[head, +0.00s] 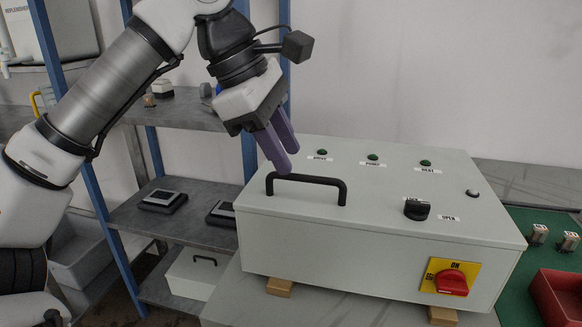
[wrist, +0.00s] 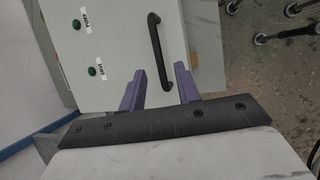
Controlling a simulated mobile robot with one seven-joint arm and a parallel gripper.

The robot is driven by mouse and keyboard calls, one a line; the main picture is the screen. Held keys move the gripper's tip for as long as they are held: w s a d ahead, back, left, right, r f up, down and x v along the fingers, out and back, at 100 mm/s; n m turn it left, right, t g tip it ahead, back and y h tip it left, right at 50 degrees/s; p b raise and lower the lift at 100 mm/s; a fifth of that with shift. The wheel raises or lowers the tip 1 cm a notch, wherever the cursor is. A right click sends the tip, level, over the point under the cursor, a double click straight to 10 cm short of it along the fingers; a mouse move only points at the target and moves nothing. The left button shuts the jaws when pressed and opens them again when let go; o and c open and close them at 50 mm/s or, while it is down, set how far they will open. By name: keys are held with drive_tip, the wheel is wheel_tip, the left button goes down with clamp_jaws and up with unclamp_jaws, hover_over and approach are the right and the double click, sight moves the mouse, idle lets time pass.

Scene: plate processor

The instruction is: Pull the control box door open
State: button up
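The control box (head: 380,250) is a pale grey box resting on wooden blocks on a table. Its door (head: 400,190) is the closed top panel, with a black bar handle (head: 308,180) near the left end, green lamps and a black rotary knob (head: 417,209). My gripper (head: 288,160) is just above and behind the handle, with its purple fingers pointing down. The fingers are apart with nothing between them. In the wrist view, the handle (wrist: 160,52) lies beyond the open fingertips (wrist: 159,82), roughly lined up with the gap. No contact is visible.
A red rotary switch on a yellow plate (head: 450,277) is on the box front. Blue-framed shelves (head: 170,215) stand behind on the left. A red bin (head: 558,298) and green mat (head: 540,250) are at the right. The space above the door is otherwise free.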

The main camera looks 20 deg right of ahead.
sight(291, 178)
drive_tip(key=shift+x, duration=1.55)
drive_tip(key=shift+c, duration=0.2)
clamp_jaws()
